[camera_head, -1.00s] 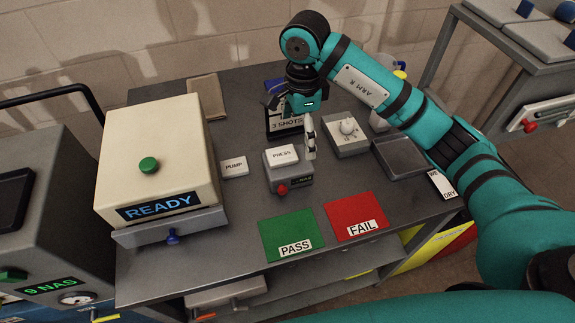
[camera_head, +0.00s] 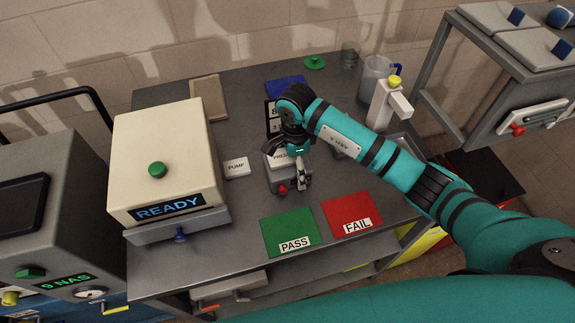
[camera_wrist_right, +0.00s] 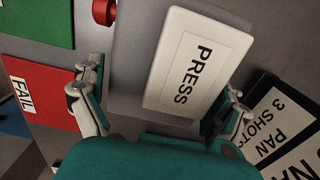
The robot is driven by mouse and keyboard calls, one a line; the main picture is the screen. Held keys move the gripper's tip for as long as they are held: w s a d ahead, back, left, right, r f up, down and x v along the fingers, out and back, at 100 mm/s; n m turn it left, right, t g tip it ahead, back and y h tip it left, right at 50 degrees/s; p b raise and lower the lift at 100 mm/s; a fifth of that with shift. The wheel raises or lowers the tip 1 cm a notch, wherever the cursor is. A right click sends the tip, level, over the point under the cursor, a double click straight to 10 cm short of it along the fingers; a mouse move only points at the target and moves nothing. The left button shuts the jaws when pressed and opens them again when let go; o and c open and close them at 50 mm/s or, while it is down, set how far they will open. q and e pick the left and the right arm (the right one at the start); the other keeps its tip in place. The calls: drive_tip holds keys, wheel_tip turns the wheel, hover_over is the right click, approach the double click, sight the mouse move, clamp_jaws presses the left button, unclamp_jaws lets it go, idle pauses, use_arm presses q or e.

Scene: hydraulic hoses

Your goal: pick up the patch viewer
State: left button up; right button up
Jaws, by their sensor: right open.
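My right gripper (camera_head: 293,166) is open, right over the grey block with a white PRESS pad (camera_head: 276,157). In the right wrist view its two fingers (camera_wrist_right: 163,100) stand apart on either side of the PRESS pad (camera_wrist_right: 196,62), with nothing held between them. I cannot tell whether they touch the block. A white upright device with a yellow knob (camera_head: 389,106) stands at the back right of the bench, away from the gripper. It may be the patch viewer; no label confirms it. My left gripper is out of view.
A cream READY box (camera_head: 168,150) and a PUMP pad (camera_head: 236,168) are to the left. Green PASS (camera_head: 288,228) and red FAIL (camera_head: 350,209) mats lie in front. A clear jug (camera_head: 374,75) stands behind the white device. A sign (camera_head: 271,118) is behind my gripper.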

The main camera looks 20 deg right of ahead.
drive_tip(key=c, duration=1.2)
drive_tip(key=shift+r, duration=0.15)
drive_tip(key=shift+w+r+b, duration=0.1)
drive_tip(key=shift+r+b, duration=0.95)
drive_tip(key=shift+r, duration=0.35)
drive_tip(key=s+b, duration=0.1)
drive_tip(key=s, duration=0.4)
drive_tip(key=s+r+b, duration=0.1)
drive_tip(key=s+b, duration=0.1)
drive_tip(key=s, duration=0.3)
drive_tip(key=s+r+b, duration=0.1)
drive_tip(key=s, duration=0.5)
drive_tip(key=shift+s+b, duration=0.1)
drive_tip(key=shift+b, duration=0.3)
drive_tip(key=w, duration=0.5)
drive_tip(key=w+f, duration=0.1)
drive_tip(key=w, duration=0.4)
drive_tip(key=w+f, duration=0.1)
drive_tip(key=w, duration=0.4)
drive_tip(key=shift+w, duration=0.4)
drive_tip(key=shift+w+f, duration=0.2)
drive_tip(key=shift+f, duration=1.15)
